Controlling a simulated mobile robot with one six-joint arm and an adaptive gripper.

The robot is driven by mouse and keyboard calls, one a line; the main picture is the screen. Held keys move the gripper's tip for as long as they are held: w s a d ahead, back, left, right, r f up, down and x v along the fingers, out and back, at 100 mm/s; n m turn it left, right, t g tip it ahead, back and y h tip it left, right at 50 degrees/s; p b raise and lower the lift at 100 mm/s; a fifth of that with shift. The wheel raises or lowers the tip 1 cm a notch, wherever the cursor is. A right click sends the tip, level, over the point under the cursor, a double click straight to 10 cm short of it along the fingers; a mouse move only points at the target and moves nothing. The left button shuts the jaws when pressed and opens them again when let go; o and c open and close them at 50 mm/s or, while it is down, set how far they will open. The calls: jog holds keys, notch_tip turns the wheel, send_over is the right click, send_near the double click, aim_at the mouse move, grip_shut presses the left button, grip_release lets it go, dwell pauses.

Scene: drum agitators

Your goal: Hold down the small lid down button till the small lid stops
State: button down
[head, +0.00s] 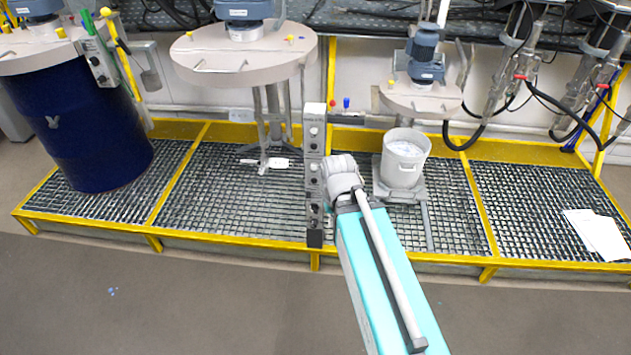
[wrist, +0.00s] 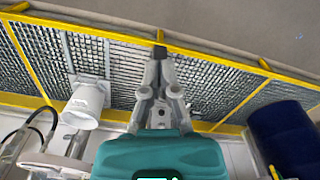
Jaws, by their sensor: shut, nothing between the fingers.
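I cannot tell which is the small lid down button. The small round lid (head: 420,100) hangs under a blue motor, above and apart from the light grey pot (head: 404,160). My arm reaches to the post's right side, and my gripper's fingers are hidden in the head view. Contact with a button cannot be told.
A larger lid (head: 243,55) hangs to the left of the post. A dark blue drum (head: 80,125) stands at the far left. White papers (head: 597,233) lie on the grating at the right.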

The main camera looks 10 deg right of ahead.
aim_at(314, 180)
jog(key=w+d+f+n+t+h+b, duration=0.2)
jog(key=w+f+n+h+b, duration=0.5)
jog(key=w+f+b, duration=0.9)
jog(key=w+a+f+n+t+h+b, duration=0.3)
jog(key=w+a+n+t+h+b, duration=0.2)
jog(key=b, duration=1.3)
jog(key=w+h, duration=0.1)
jog(key=w, duration=0.1)
jog(key=shift+w+f+h, duration=0.3)
jog(key=shift+f, duration=0.05)
jog(key=shift+w+d, duration=0.45)
jog(key=shift+w, duration=0.95)
jog(key=shift+w+d, duration=0.4)
jog(key=shift+w, duration=0.95)
jog(key=shift+w+d, duration=0.45)
jog(key=shift+w, duration=0.95)
